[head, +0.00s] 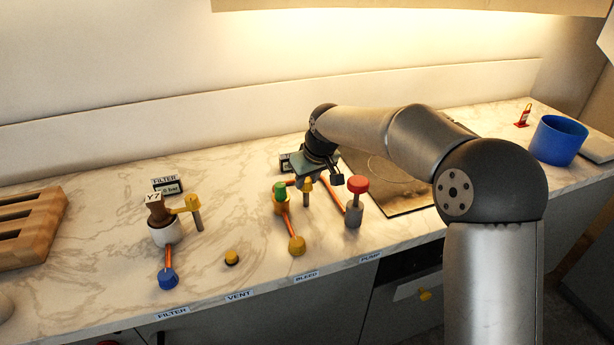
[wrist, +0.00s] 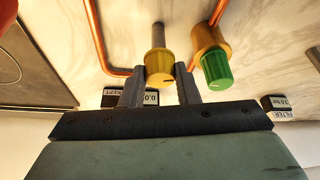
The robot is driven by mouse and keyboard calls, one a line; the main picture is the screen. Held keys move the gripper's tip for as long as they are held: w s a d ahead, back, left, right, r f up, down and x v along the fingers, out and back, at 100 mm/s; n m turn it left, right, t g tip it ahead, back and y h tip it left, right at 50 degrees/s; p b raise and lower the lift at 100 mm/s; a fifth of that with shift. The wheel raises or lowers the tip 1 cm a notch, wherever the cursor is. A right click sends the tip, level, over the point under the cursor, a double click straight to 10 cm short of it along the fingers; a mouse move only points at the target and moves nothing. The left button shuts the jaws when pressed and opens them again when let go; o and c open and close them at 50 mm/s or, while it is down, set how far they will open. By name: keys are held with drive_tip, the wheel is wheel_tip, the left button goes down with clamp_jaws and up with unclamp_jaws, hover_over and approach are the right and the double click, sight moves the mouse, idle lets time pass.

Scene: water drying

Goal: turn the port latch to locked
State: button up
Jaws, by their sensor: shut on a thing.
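My gripper (head: 322,181) is low over the middle of the counter. In the wrist view my gripper (wrist: 160,88) has its two dark fingers on either side of a round yellow knob (wrist: 160,66), shut on it. The knob has a dark pointer line on its face and sits on a grey post. In the head view the yellow knob (head: 307,186) is partly hidden by the gripper. No readable label marks a port latch, so I cannot tell whether this knob is it. A green-capped brass valve (wrist: 215,66) stands close beside it.
A red-topped post (head: 356,186) stands right of the gripper, with orange pipes around. The filter (head: 168,236) and another yellow knob (head: 192,202) are at left. A low yellow knob (head: 297,244) is nearer the front. A blue bucket (head: 557,141) is far right.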

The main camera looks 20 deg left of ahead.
drive_tip(key=n+p, duration=0.1)
drive_tip(key=n, duration=0.1)
drive_tip(key=n+g+p, duration=0.1)
drive_tip(key=n, duration=0.1)
drive_tip(key=shift+w+d+r+n+g+y, duration=0.1)
drive_tip(key=shift+w+r+n+g+y, duration=0.05)
drive_tip(key=shift+n+g+y, duration=0.2)
drive_tip(key=n+g+p, duration=0.1)
drive_tip(key=n, duration=0.2)
drive_tip(key=shift+w+n+g+p, duration=0.1)
drive_tip(key=shift+n+g+p, duration=0.15)
drive_tip(key=shift+p, duration=0.1)
drive_tip(key=n+p, duration=0.1)
drive_tip(key=n, duration=0.1)
drive_tip(key=n+g+p, duration=0.1)
drive_tip(key=n, duration=0.1)
drive_tip(key=shift+w+g, duration=0.1)
drive_tip(key=shift+g, duration=0.2)
drive_tip(key=shift+n+g+p, duration=0.4)
drive_tip(key=shift+n+p, duration=0.5)
drive_tip(key=shift+n, duration=0.6)
drive_tip(key=o, duration=1)
drive_tip(key=shift+c, duration=0.2)
drive_tip(key=a+p+v, duration=0.1)
drive_tip(key=v, duration=1.6)
drive_tip(key=shift+w+r, duration=0.2)
drive_tip(key=shift+r, duration=0.05)
